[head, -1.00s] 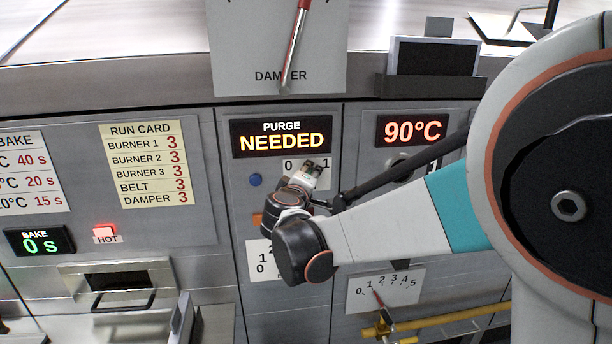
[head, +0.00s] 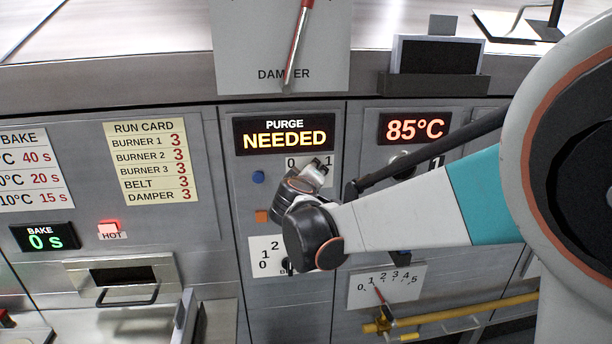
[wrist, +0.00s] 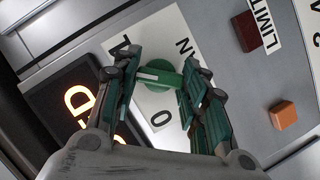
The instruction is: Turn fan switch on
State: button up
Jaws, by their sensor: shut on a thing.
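A "0" and part of the word "FAN" show on the plate. My gripper (wrist: 158,78) has one finger on each side of the knob's bar and is shut on it. In the head view my gripper (head: 318,165) is at the white plate marked 0 and 1 under the lit "PURGE NEEDED" display (head: 285,133). My gripper hides the knob there.
A plate (head: 268,246) with a dark knob is below, partly behind my wrist. A temperature display (head: 415,128) reads 85°C. A yellow pipe (head: 460,314) runs at lower right.

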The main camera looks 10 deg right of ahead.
jog(key=o, duration=1.1)
jog(key=shift+c, duration=0.2)
